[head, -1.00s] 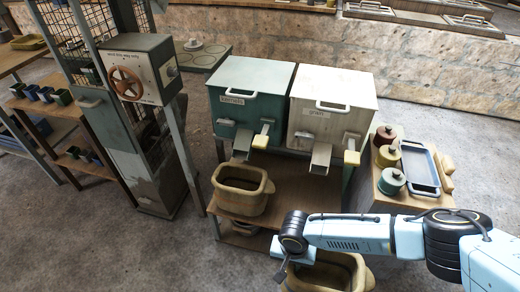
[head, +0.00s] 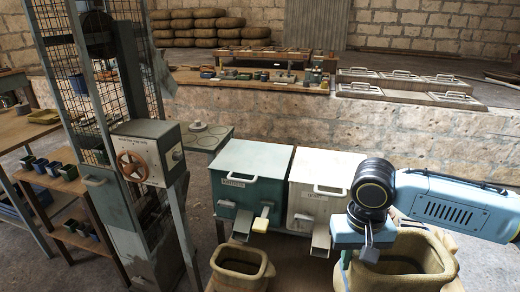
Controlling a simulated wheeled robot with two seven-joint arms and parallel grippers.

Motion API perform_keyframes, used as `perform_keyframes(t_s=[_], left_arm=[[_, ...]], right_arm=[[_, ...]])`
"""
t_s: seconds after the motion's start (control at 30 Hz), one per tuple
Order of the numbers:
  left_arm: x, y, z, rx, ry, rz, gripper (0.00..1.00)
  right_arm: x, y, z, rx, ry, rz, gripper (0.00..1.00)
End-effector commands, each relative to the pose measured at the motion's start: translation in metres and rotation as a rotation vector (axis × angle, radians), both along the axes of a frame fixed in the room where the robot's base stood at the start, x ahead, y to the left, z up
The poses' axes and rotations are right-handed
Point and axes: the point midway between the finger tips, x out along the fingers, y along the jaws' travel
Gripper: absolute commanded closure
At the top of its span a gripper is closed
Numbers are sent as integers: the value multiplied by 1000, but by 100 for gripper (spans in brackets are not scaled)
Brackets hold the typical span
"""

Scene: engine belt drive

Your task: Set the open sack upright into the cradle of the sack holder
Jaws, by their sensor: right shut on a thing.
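A tan open sack (head: 352,278) hangs at the bottom right in the head view, upright with its wide mouth facing up. My right gripper (head: 368,250) points down and is shut on the left part of its rim. The sack's base is cut off by the picture's edge. Another open tan sack (head: 241,270) stands upright to the left, below the teal bin, apart from the held one. I cannot make out the sack holder's cradle for certain. My left gripper is not in view.
A teal bin (head: 232,190) and a white bin (head: 310,199) with spouts stand just behind the sacks. A metal-mesh tower with a red handwheel (head: 132,165) is at left. A stone wall (head: 300,115) with a ledge of tools lies behind.

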Motion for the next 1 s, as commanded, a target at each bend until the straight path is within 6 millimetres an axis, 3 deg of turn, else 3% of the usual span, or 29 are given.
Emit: perform_keyframes(t_s=[0.1,0.23,1.0], left_arm=[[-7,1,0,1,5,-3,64],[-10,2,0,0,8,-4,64],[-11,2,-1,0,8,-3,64]], right_arm=[[-3,-8,23,-3,-9,26,100],[-5,-10,32,-5,-9,41,100],[-5,-10,32,-4,-7,41,100]])
